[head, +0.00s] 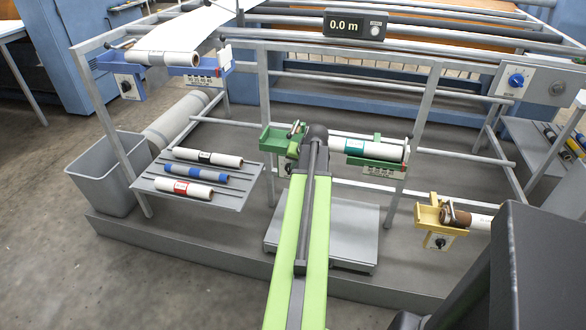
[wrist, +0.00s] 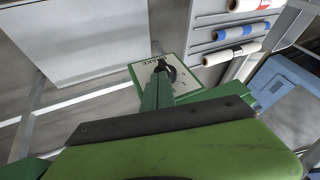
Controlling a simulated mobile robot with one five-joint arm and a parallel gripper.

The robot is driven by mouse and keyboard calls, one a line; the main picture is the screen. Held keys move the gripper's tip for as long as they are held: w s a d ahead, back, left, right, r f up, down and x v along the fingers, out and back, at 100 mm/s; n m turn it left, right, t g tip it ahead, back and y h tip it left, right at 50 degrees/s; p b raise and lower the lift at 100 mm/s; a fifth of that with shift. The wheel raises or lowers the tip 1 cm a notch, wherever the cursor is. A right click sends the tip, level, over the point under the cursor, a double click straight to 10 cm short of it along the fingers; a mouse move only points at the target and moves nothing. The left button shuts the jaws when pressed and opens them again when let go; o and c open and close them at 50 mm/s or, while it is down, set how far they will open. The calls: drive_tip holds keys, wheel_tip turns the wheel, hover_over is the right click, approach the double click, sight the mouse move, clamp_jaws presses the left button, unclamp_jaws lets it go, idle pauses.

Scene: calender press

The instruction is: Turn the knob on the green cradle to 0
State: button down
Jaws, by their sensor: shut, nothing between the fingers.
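The green cradle (head: 368,158) carries a white roll with a teal band (head: 352,147) in the head view. Its left end (head: 275,138) stands beside my arm, which hides part of it. The wrist view shows its light dial plate (wrist: 180,84) and the dark knob (wrist: 167,72). I cannot read the number the knob points to. My gripper (wrist: 157,84) is shut and empty, its narrow green fingers pointing at the plate close to the knob. I cannot tell whether they touch it. In the head view my gripper is hidden behind my arm.
A blue cradle (head: 187,71) stands at the upper left, a yellow cradle (head: 428,214) at the right. A rack (head: 235,190) with several rolls is left of my arm. A grey platform (head: 350,255) lies below the green cradle. Frame bars surround it.

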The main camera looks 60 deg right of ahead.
drive_tip(key=shift+w+a+r, duration=0.1)
drive_tip(key=shift+w+r, duration=0.15)
drive_tip(key=shift+w, duration=0.35)
drive_tip(key=shift+w+a, duration=0.1)
drive_tip(key=shift+w, duration=0.35)
drive_tip(key=shift+r+p, duration=0.1)
drive_tip(key=shift+p, duration=0.2)
idle(0.3)
drive_tip(key=shift+r+p, duration=0.8)
